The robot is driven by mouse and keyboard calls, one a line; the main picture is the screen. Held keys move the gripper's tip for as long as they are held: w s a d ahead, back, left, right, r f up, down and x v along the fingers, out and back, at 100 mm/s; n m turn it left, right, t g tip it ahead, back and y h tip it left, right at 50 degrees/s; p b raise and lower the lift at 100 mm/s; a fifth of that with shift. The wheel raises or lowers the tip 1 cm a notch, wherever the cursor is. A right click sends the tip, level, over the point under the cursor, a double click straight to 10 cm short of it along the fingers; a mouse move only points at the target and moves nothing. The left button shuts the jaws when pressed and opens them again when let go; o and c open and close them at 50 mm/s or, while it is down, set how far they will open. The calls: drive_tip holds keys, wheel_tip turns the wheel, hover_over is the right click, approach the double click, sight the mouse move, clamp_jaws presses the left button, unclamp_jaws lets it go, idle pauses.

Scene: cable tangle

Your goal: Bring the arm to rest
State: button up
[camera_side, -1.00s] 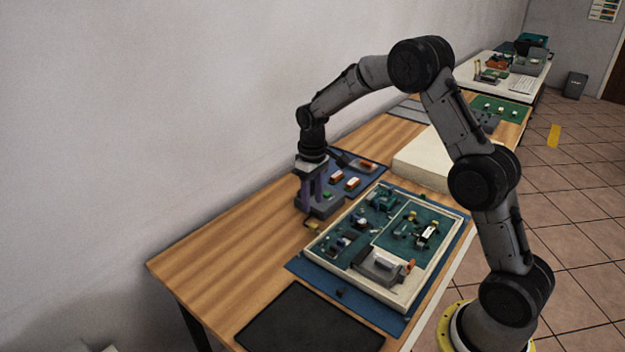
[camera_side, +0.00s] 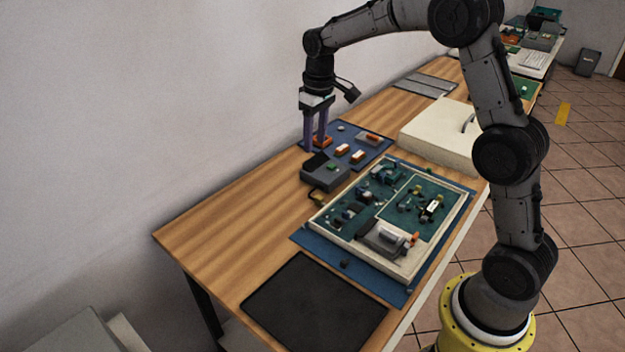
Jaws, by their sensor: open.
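My gripper (camera_side: 315,146) points down with its two purple fingers apart and nothing seen between them. It is above and behind a grey box-shaped device (camera_side: 326,174), near the left edge of a blue mat (camera_side: 372,158). Its fingertips overlap the back edge of the grey device in this view, so I cannot tell the exact gap. A short cable with a yellow end (camera_side: 317,197) lies at the front of the device.
A cream tray (camera_side: 408,272) with green circuit boards sits on a blue mat. A black pad (camera_side: 314,303) lies in front, and a cream lidded box (camera_side: 441,137) stands at the back right. Bare wood (camera_side: 235,235) is free at the left.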

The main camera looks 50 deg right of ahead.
drive_tip(key=s+a+r+t, duration=0.25)
drive_tip(key=s+r, duration=0.35)
drive_tip(key=r, duration=0.4)
drive_tip(key=s+a+r+t, duration=0.1)
drive_tip(key=s+a+r, duration=0.1)
drive_tip(key=s, duration=0.5)
drive_tip(key=s+a+r+t, duration=0.1)
drive_tip(key=s+a+r, duration=0.15)
drive_tip(key=s, duration=0.45)
drive_tip(key=s+a+f, duration=0.1)
drive_tip(key=s+f, duration=0.6)
drive_tip(key=s, duration=0.4)
drive_tip(key=shift+f, duration=0.15)
